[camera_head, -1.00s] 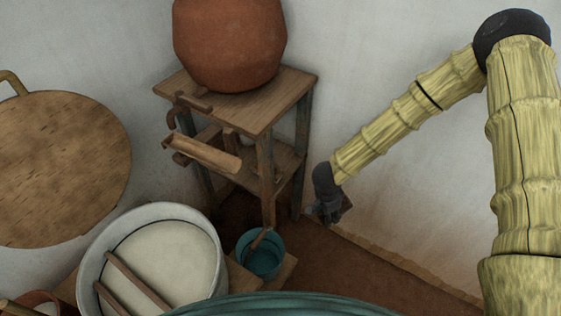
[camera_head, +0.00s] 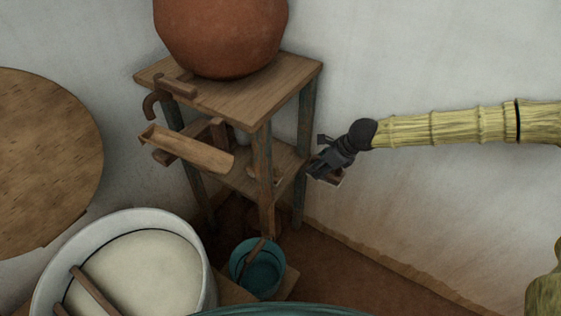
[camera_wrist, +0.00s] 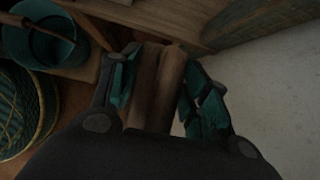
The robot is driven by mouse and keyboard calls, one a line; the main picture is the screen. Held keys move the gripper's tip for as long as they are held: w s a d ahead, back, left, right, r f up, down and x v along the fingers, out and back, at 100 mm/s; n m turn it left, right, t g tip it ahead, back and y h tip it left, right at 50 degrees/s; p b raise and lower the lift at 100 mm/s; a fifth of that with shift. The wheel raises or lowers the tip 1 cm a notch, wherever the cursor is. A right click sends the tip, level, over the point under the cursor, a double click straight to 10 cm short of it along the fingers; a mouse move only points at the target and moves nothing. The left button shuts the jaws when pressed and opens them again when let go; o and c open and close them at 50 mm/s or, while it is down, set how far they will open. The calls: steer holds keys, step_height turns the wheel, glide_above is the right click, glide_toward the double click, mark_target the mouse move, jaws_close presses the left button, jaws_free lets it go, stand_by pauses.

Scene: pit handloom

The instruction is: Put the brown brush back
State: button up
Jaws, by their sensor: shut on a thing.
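My gripper (camera_head: 322,165) is at the right side of the wooden stand (camera_head: 225,92), near its lower shelf in the head view. The wrist view shows my gripper's teal-padded fingers (camera_wrist: 160,85) shut on a brown, elongated block-like thing, which I take to be the brown brush (camera_wrist: 165,88). Only a small brown piece of the brush (camera_head: 334,180) shows below my gripper in the head view. Its bristles cannot be made out. Whether the brush touches the stand cannot be told.
A clay pot (camera_head: 220,35) stands on the top shelf, and a wooden trough (camera_head: 188,150) juts out leftward. A teal bucket (camera_head: 262,282) holding a brown stick stands below. A white-filled basin (camera_head: 140,265) is at lower left. The wall is close on the right.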

steer(key=shift+w+a+r, duration=0.15)
steer(key=shift+w, duration=0.2)
steer(key=w+a, duration=0.3)
steer(key=a, duration=0.1)
steer(key=w+a, duration=0.4)
steer(key=a, duration=0.1)
steer(key=w+a, duration=0.3)
steer(key=a, duration=0.2)
steer(key=shift+w+b, duration=0.35)
steer(key=shift+b, duration=0.05)
step_height(320, 180, down, 4)
steer(key=shift+r, duration=0.25)
steer(key=o, duration=0.8)
steer(key=shift+r, duration=0.1)
steer(key=v, duration=1.2)
steer(key=shift+p, duration=0.4)
